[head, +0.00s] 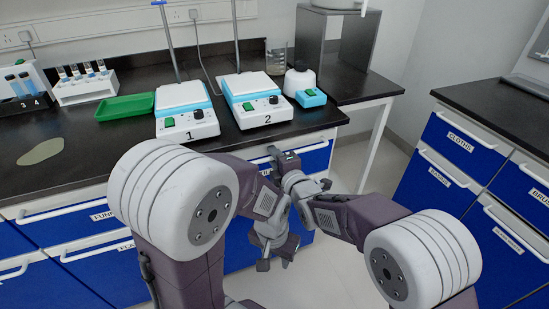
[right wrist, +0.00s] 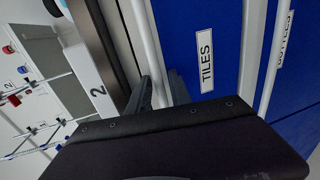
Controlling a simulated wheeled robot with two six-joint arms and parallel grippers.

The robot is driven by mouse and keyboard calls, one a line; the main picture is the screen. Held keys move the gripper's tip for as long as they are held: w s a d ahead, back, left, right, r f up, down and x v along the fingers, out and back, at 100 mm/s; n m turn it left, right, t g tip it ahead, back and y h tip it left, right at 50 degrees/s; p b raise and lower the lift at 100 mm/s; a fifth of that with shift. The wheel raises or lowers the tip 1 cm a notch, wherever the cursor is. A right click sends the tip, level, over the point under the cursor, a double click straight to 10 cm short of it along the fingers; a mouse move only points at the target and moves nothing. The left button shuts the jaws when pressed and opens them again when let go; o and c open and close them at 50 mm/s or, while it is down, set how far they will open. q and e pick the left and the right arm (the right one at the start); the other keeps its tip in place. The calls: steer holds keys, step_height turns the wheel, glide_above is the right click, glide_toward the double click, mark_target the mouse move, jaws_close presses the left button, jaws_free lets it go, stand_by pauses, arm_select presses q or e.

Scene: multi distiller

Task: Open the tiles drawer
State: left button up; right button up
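The tiles drawer has a blue front with a white TILES label (right wrist: 206,60) in the right wrist view, which is turned sideways. Its long white bar handle (right wrist: 145,35) runs down the picture beside the label. The dark fingers of my right gripper (right wrist: 160,92) reach to the handle, one on each side of it. Whether they press on it I cannot tell. In the head view my right gripper (head: 286,158) is at the drawer front below the worktop and hides part of it. My left gripper (head: 275,262) hangs lower, pointing down, with fingers apart and empty.
A black worktop (head: 75,140) holds two numbered hotplate stirrers (head: 187,110), (head: 255,98), a green tray (head: 125,107) and a test tube rack (head: 85,88). More blue drawers (head: 455,150) stand at the right. Open floor (head: 345,165) lies between the benches.

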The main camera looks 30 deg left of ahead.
jaws_close()
stand_by(1.2)
